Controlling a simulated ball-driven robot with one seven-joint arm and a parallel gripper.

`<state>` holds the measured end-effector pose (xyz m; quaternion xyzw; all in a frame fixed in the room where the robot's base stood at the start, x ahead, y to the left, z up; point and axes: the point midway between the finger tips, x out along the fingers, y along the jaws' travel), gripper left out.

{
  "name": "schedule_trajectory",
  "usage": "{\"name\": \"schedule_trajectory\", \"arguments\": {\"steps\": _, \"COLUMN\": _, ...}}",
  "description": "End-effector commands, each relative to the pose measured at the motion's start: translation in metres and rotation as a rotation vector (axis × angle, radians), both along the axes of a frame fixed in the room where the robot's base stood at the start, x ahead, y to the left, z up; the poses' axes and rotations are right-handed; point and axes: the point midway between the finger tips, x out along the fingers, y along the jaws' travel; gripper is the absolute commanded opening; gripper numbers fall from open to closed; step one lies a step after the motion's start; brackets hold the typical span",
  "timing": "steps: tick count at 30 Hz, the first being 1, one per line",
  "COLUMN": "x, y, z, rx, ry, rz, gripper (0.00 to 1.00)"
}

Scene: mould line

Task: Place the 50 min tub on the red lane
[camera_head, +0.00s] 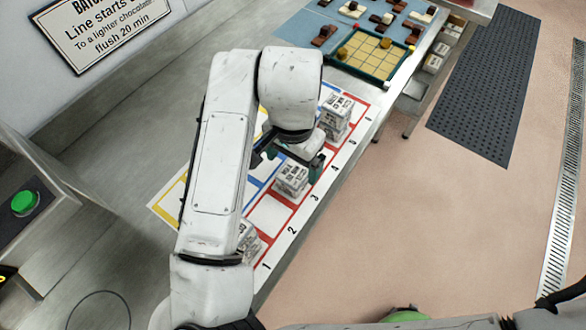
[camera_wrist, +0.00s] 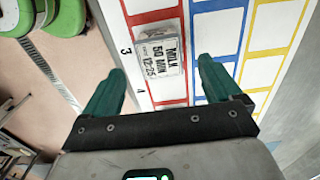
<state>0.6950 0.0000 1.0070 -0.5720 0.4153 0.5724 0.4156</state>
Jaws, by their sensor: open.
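The 50 min tub (camera_wrist: 161,58), a white block printed "MILK 50 MIN 12:25", stands on the red lane (camera_wrist: 152,16) beside number 3. It also shows in the head view (camera_head: 291,181), just below my gripper (camera_head: 296,160). In the wrist view my gripper (camera_wrist: 161,68) is open, with its two green fingers spread apart. The tub lies ahead between the fingertips, and nothing is held. I cannot tell the exact gap in height between fingertips and tub.
Another tub (camera_head: 335,114) stands at the far end near number 5, and one (camera_head: 248,240) near number 1 is partly hidden by my arm. The red space by number 2 is bare. A tray of yellow squares (camera_head: 371,53) and chocolate pieces lie beyond.

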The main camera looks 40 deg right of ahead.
Motion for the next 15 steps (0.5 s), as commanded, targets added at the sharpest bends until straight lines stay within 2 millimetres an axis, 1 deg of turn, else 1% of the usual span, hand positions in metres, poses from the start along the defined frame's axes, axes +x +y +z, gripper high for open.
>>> {"name": "schedule_trajectory", "arguments": {"steps": 1, "x": 0.000, "y": -0.001, "z": 0.010, "rx": -0.001, "ry": -0.003, "rz": -0.004, "gripper": 0.91}}
{"name": "schedule_trajectory", "arguments": {"steps": 3, "x": 0.001, "y": -0.001, "z": 0.024, "rx": 0.000, "ry": -0.003, "rz": -0.003, "gripper": 0.91}}
{"name": "schedule_trajectory", "arguments": {"steps": 7, "x": 0.000, "y": 0.000, "z": 0.046, "rx": 0.001, "ry": -0.003, "rz": -0.003, "gripper": 0.91}}
{"name": "schedule_trajectory", "arguments": {"steps": 10, "x": 0.000, "y": 0.000, "z": 0.057, "rx": 0.000, "ry": -0.001, "rz": -0.001, "gripper": 0.91}}
{"name": "schedule_trajectory", "arguments": {"steps": 15, "x": 0.000, "y": 0.000, "z": 0.065, "rx": 0.001, "ry": 0.001, "rz": -0.002, "gripper": 0.91}}
